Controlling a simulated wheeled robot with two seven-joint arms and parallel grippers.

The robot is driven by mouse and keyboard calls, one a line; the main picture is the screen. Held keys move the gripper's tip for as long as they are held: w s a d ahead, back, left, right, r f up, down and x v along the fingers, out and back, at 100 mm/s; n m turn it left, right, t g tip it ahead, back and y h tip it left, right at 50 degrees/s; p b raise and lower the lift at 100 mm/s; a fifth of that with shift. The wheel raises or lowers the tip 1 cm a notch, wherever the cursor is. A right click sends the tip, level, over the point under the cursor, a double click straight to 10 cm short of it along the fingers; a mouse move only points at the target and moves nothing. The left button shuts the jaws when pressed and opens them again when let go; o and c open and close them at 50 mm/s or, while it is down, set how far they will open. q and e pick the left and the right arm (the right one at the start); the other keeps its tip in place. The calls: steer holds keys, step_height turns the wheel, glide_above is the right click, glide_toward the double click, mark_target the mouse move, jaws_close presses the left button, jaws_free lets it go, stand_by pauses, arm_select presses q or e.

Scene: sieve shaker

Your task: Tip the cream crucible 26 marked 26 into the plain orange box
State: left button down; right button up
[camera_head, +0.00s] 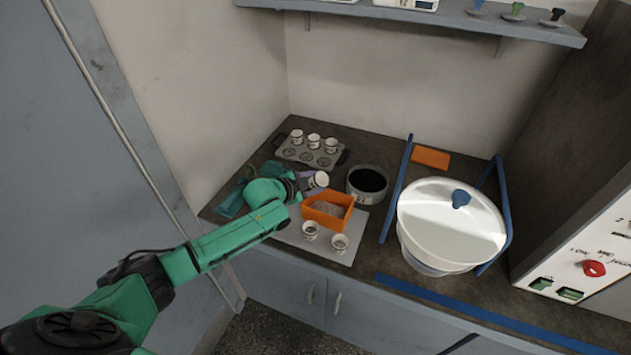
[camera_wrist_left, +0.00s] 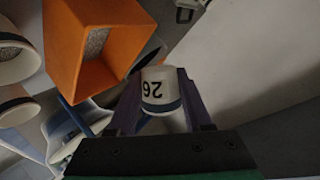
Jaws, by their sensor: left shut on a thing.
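The cream crucible 26 (camera_wrist_left: 160,88) is between the fingers of my left gripper (camera_wrist_left: 158,108), with a dark band and the mark 26 showing in the left wrist view. In the head view the crucible (camera_head: 321,179) is held tilted just above the back left of the orange box. My left gripper (camera_head: 308,181) is shut on it there. The plain orange box (camera_head: 318,217) stands open on a pale mat with grey grainy material inside; it also shows in the left wrist view (camera_wrist_left: 62,45). My right gripper is not in view.
Two cups (camera_head: 311,230) stand in front of the box on the mat (camera_head: 291,235). A tray (camera_head: 286,150) with several cups is behind. A dark-filled round pan (camera_head: 366,183) is right of the box, then a large white-lidded bowl (camera_head: 450,225) between blue bars.

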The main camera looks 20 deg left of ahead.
arm_select(q)
steer(key=n+h+b, duration=0.1)
steer(key=b, duration=0.2)
steer(key=n+h+b, duration=0.1)
steer(key=b, duration=0.2)
steer(key=shift+f, duration=0.3)
steer(key=shift+d+r+n+b, duration=0.15)
steer(key=shift+n+b, duration=0.15)
steer(key=shift+b, duration=0.1)
steer(key=shift+r, duration=0.25)
steer(key=shift+f, duration=0.15)
steer(key=n+h+b, duration=0.1)
steer(key=b, duration=0.4)
steer(key=n+h+b, duration=0.1)
steer(key=b, duration=0.4)
steer(key=shift+s+d+t+b, duration=0.1)
steer(key=shift+d+t+b, duration=0.25)
steer(key=shift+t, duration=0.05)
steer(key=shift+n, duration=0.3)
steer(key=shift+r+h, duration=0.3)
steer(key=shift+r, duration=0.15)
